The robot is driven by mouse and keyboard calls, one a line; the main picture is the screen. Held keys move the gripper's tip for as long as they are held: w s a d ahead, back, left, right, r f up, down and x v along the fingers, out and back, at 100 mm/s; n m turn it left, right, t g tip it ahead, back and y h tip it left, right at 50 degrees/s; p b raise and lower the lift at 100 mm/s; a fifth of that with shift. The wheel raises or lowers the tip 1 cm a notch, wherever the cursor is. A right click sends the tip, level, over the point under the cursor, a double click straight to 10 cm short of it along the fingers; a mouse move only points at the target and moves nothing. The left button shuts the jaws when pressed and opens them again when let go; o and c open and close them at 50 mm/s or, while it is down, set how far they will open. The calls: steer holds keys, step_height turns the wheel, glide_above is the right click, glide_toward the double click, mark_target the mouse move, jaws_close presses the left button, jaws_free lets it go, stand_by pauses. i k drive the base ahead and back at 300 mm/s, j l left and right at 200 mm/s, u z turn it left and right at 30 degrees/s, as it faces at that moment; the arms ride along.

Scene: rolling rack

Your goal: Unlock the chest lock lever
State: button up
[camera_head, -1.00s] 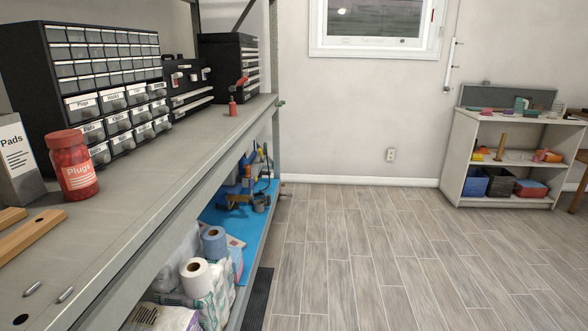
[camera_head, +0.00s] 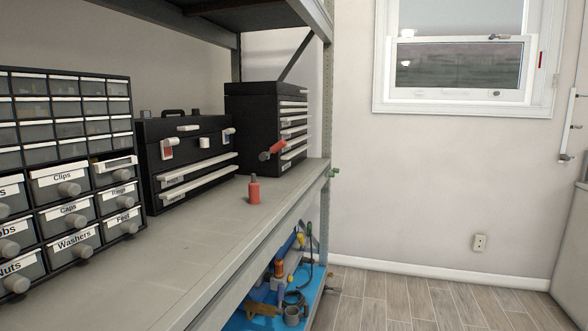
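A tall black chest (camera_head: 250,104) with several white-handled drawers stands on the grey shelf at the back. A red lever (camera_head: 272,151) sticks out near the lower left corner of its drawer front and slants up to the right. A wider black toolbox (camera_head: 172,137) stands nearer, to the left of the chest. It has a latch on each side, the left one (camera_head: 168,149) with a red part, and white drawer bars. Which way the lever counts as locked cannot be told. My gripper is not in view.
A small red bottle (camera_head: 254,191) stands on the shelf (camera_head: 185,258) in front of the chest. A drawer organizer (camera_head: 68,150) fills the left. Tools lie on the blue lower shelf (camera_head: 306,304). The floor (camera_head: 432,300) to the right is clear.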

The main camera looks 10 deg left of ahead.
mark_target(278, 146)
steer(key=i+l+u, duration=0.1)
steer(key=i+u, duration=0.2)
steer(key=i, duration=0.15)
steer(key=i+l+u, duration=0.25)
steer(key=i, duration=0.2)
steer(key=i+l+u, duration=0.3)
steer(key=i+l, duration=0.9)
steer(key=i, duration=0.15)
steer(key=i+l, duration=0.85)
steer(key=i, duration=0.2)
steer(key=u, duration=1.35)
